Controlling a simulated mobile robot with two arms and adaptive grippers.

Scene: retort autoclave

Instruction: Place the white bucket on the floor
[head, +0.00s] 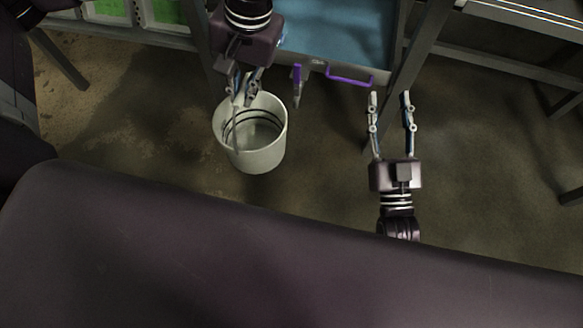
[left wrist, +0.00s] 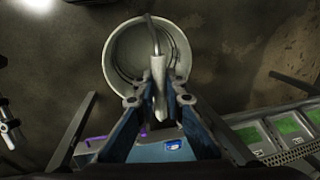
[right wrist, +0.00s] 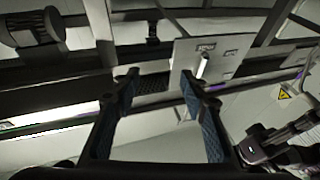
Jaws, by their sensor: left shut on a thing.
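The white bucket (head: 262,158) hangs below my left gripper (head: 245,93) in the head view, its open mouth facing up. My left gripper is shut on the bucket's handle. In the left wrist view the bucket (left wrist: 114,52) shows beyond the fingertips (left wrist: 160,88), with its handle running up between them. Whether the bucket's base touches the floor (head: 330,195) I cannot tell. My right gripper (head: 390,97) is open and empty, to the right of the bucket. Its spread fingers (right wrist: 160,80) also show in the right wrist view.
A blue-surfaced table or cart (head: 340,38) with a purple handle (head: 350,78) stands behind the bucket. Green panels (head: 110,8) are at the upper left. A metal frame (head: 500,60) stands at the right. Floor around the bucket is clear.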

